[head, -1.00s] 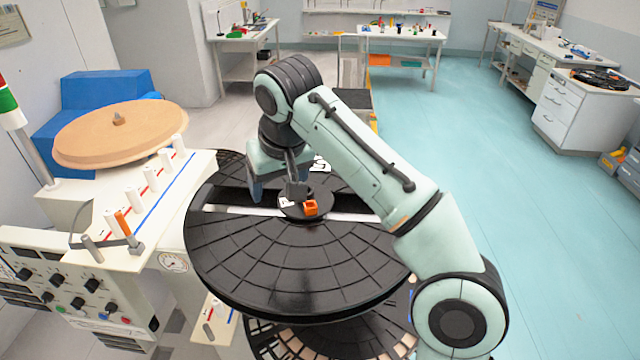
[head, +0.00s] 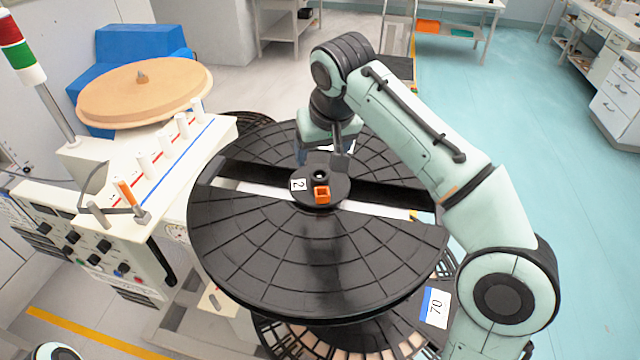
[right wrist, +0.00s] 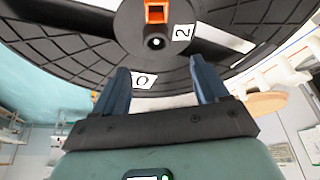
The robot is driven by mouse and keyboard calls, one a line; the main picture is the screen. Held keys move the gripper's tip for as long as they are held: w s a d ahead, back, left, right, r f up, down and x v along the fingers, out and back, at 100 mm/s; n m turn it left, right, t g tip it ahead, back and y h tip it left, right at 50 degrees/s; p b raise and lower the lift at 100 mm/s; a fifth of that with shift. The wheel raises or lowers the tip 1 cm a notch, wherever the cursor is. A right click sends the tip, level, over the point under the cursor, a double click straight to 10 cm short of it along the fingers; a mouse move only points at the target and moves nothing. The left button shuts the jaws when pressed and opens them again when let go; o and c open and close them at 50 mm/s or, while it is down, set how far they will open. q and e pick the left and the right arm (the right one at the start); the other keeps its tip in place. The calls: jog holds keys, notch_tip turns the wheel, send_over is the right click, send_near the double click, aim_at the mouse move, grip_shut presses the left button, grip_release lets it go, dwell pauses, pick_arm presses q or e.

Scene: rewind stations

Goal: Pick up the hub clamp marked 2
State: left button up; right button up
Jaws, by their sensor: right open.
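The hub clamp (head: 333,196) is a black round disc with an orange block and a white label marked 2. It sits at the centre of a large black reel (head: 300,245). In the right wrist view the clamp (right wrist: 130,28) is at the top, with its orange block and 2 label. My right gripper (head: 320,160) is open and empty, just behind the clamp in the head view. Its fingers (right wrist: 161,78) point toward the clamp in the wrist view, apart from it; a second white label shows between them. My left gripper is not in view.
A white console (head: 135,200) with several white pegs, an orange peg and a signal tower stands left of the reel. A tan disc (head: 145,92) lies behind it, before a blue block (head: 115,45). A label marked 70 (head: 434,307) is below right. Teal floor on the right is open.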

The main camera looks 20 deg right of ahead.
aim_at(319, 175)
jog(key=x, duration=0.2)
jog(key=shift+s+f, duration=0.1)
jog(key=shift+f, duration=0.2)
jog(key=b+x, duration=0.1)
jog(key=x, duration=0.3)
jog(key=shift+s+d, duration=0.1)
jog(key=shift+d, duration=0.1)
jog(key=shift+f+b, duration=0.3)
jog(key=shift+f, duration=0.2)
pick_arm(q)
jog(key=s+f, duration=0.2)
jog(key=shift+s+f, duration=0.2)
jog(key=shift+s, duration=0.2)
pick_arm(e)
jog(key=shift+w, duration=0.25)
jog(key=shift+c, duration=0.4)
jog(key=shift+r, duration=0.1)
jog(key=c, duration=1.3)
